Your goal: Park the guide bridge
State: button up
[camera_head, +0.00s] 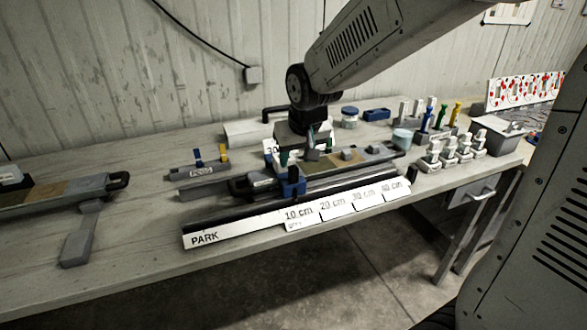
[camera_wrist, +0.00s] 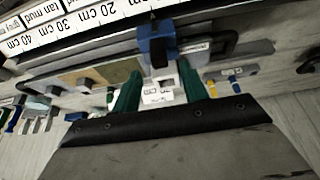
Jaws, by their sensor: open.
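The guide bridge appears to be the blue block (camera_head: 293,186) on the dark rail behind the scale strip, above the 10 cm mark and right of the PARK label (camera_head: 205,238). In the wrist view the blue bridge (camera_wrist: 157,45) stands upright at top centre, just beyond the fingertips. My gripper (camera_head: 304,156) is above the core tray, slightly behind the bridge. Its green fingers (camera_wrist: 158,78) are apart, with no grip on the bridge visible. A white marked piece (camera_wrist: 158,95) shows between them. Whether a finger touches the bridge is unclear.
The scale strip (camera_head: 340,206) runs along the table's front edge. A core tray (camera_head: 375,153) lies behind the rail. Several white-based holders (camera_head: 455,148) and a grey bin (camera_head: 500,134) stand right. Another tray (camera_head: 60,193) is left. The bench between is mostly clear.

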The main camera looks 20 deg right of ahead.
aim_at(294, 167)
jog(key=x, duration=0.5)
jog(key=shift+f, duration=0.2)
grip_shut()
